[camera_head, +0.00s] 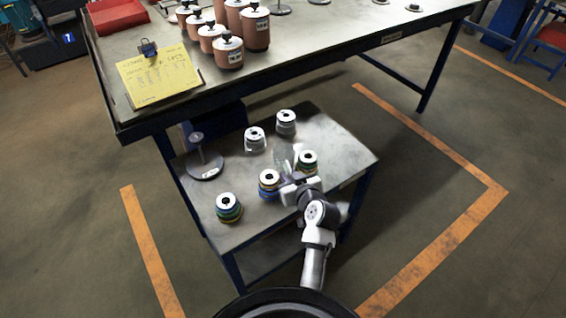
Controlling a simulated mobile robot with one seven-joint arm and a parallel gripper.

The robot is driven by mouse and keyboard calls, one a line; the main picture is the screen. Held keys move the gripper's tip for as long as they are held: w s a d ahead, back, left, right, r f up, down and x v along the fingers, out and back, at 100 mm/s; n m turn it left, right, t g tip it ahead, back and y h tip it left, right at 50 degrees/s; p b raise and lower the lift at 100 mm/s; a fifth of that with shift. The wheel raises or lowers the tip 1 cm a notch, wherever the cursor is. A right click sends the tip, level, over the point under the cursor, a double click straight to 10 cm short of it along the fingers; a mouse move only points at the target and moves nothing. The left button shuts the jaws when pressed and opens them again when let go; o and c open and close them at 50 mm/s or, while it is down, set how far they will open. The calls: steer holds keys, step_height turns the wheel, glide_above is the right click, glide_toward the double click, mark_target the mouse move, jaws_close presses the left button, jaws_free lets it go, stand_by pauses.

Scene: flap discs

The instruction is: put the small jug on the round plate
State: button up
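I cannot make out a clear small jug. A faint, pale, see-through shape (283,156) stands on the low table just beyond my gripper; it is too blurred to name. A round grey base (208,169) with an upright post lies at the table's left rear; it is the only plate-like round thing on this table. My gripper (291,178) is low over the middle of the table, between two stacks of discs. Its fingers are small and partly hidden by the wrist, so I cannot tell whether they hold anything.
Stacks of discs stand close around my gripper: blue-banded (268,186), yellow-and-green (307,164), green-and-blue (228,210), and two grey ones (254,141) (286,124) behind. A higher workbench (300,50) with brown canisters (229,54) overhangs the rear. The front middle of the low table is bare.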

jaws_close()
